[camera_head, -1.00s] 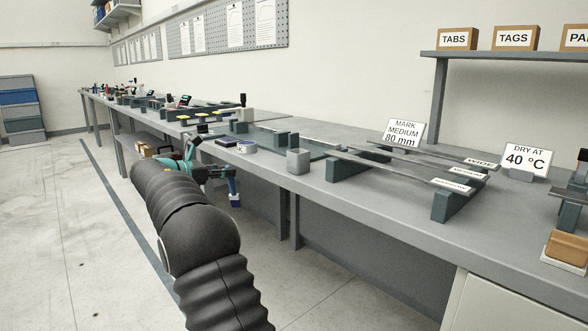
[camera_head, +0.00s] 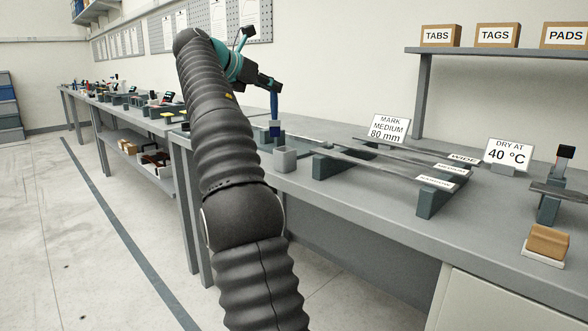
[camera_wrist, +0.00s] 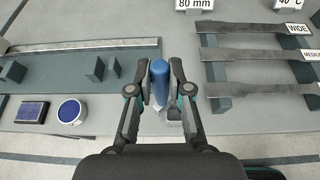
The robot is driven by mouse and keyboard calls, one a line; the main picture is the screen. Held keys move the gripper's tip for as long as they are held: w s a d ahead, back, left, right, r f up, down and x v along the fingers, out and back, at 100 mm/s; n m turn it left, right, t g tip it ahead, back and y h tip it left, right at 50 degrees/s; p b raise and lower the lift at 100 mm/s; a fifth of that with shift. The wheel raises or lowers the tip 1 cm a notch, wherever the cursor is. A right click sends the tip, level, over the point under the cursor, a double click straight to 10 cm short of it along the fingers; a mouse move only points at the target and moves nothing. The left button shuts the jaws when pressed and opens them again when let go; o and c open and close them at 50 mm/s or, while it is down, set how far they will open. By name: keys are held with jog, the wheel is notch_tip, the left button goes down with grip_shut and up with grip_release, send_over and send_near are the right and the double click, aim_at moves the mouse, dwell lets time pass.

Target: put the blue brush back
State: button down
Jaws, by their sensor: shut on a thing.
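My gripper (camera_head: 272,86) is shut on the blue brush (camera_head: 275,108), high over the bench. The brush hangs about upright, with its blue handle between the fingers and its wider head lowest. In the wrist view the blue handle (camera_wrist: 160,84) shows between my fingertips (camera_wrist: 160,68). A small grey square cup (camera_head: 285,159) stands on the bench and appears just below and right of the brush in the head view. In the wrist view the cup (camera_wrist: 172,108) is partly hidden behind the brush and fingers. The gap between brush and cup is hard to judge.
Dark strips on a rack (camera_head: 437,196) lie to the right, with a "MARK MEDIUM 80 mm" sign (camera_head: 388,128) behind. A blue round tin (camera_wrist: 70,111) and a dark blue pad (camera_wrist: 31,112) lie left of the gripper. A wooden block (camera_head: 547,241) stands far right.

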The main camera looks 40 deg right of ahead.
notch_tip(320, 180, down, 8)
jog(key=s+d+b, duration=0.1)
jog(key=s+b, duration=0.1)
jog(key=s, duration=0.1)
jog(key=shift+d+f+b, duration=0.15)
jog(key=shift+b, duration=0.2)
dwell(0.3)
jog(key=shift+f, duration=0.1)
jog(key=c, duration=1.1)
grip_release()
jog(key=w+p+v, duration=0.1)
jog(key=v, duration=1.1)
jog(key=shift+s, duration=0.3)
